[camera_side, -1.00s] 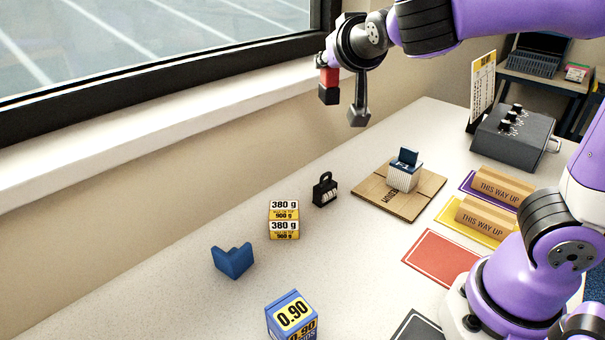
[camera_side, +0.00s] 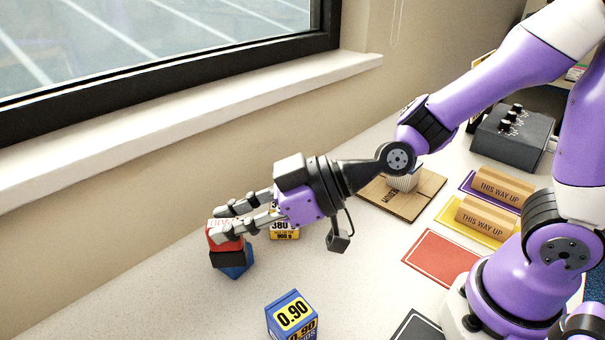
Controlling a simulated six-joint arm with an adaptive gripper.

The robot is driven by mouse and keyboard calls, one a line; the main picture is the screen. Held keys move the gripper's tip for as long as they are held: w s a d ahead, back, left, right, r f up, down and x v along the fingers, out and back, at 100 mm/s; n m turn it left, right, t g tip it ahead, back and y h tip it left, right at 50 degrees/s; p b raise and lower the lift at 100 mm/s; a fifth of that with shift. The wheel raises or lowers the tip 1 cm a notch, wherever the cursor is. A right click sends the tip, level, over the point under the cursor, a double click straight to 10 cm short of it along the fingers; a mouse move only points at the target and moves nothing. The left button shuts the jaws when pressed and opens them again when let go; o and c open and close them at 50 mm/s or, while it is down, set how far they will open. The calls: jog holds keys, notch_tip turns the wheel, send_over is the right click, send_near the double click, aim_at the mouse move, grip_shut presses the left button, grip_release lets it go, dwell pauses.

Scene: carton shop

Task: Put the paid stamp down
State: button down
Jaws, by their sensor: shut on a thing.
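The paid stamp is a block with a red top (camera_side: 222,236) and a black lower part (camera_side: 228,258). My gripper (camera_side: 232,222) reaches in from the right and is shut on the red top, with the stamp roughly upright. The stamp overlaps the blue corner piece (camera_side: 238,271) in the picture and hides much of it. I cannot tell whether the stamp touches the blue piece or the table, or hangs just above.
Yellow 380 g boxes (camera_side: 285,235) stand just behind my gripper, partly hidden. A blue 0.90 box (camera_side: 291,316) stands in front. Cardboard (camera_side: 425,196), a red mat (camera_side: 440,258) and a grey control box (camera_side: 513,136) are to the right. The front left table is clear.

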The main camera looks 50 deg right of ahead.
jog(key=s+a+n+g+y, duration=0.3)
jog(key=s+a+n+g, duration=0.55)
jog(key=s, duration=0.25)
jog(key=shift+g, duration=0.25)
jog(key=w+f, duration=0.3)
jog(key=w+d+f, duration=0.1)
jog(key=w+f, duration=0.2)
jog(key=w, duration=0.1)
jog(key=w+d+f, duration=0.1)
jog(key=w+f, duration=0.2)
jog(key=f, duration=0.1)
jog(key=shift+w+d, duration=0.25)
jog(key=c, duration=0.7)
grip_release()
jog(key=shift+f, duration=0.1)
